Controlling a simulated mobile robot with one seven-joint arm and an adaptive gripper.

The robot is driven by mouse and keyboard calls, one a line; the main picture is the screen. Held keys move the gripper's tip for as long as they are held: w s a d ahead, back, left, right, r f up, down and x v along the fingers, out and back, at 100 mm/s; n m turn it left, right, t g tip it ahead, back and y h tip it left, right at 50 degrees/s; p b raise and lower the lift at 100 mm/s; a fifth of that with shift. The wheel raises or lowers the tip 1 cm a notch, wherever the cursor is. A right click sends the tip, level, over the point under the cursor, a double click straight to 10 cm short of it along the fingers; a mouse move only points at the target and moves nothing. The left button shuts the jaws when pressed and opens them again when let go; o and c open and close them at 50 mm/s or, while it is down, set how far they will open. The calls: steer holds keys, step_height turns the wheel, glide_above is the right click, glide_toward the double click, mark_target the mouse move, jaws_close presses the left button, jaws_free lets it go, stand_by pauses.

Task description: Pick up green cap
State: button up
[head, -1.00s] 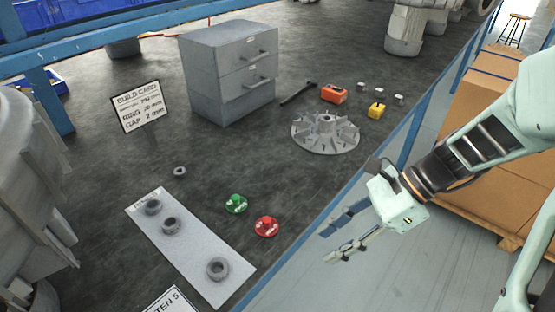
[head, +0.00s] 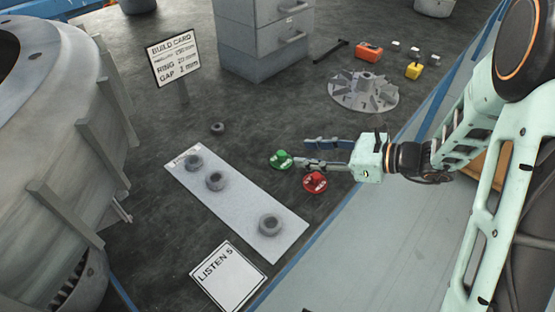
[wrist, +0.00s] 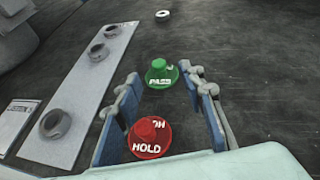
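The green cap (head: 281,160), marked PASS, sits on the dark bench. The red cap (head: 315,183), marked HOLD, sits close by, toward the bench edge. In the wrist view the red cap (wrist: 150,136) shows between the open fingers, nearer my palm. I cannot tell how high the fingers are above the bench.
A pale strip (head: 203,203) carries several dark rings left of the caps, and one loose ring (head: 217,128) lies behind it. A LISTEN 5 card (head: 228,277) lies in front. A finned grey wheel (head: 363,92), a drawer cabinet (head: 262,35) and a build card (head: 173,59) stand farther back.

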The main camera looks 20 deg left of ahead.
mark_target(284, 154)
steer(key=x, duration=0.4)
steer(key=b+x, duration=0.1)
steer(key=x, duration=0.3)
steer(key=shift+s+a+f, duration=0.15)
steer(key=shift+a+f, duration=0.05)
steer(key=shift+f, duration=0.15)
steer(key=shift+c, duration=0.5)
jaws_close()
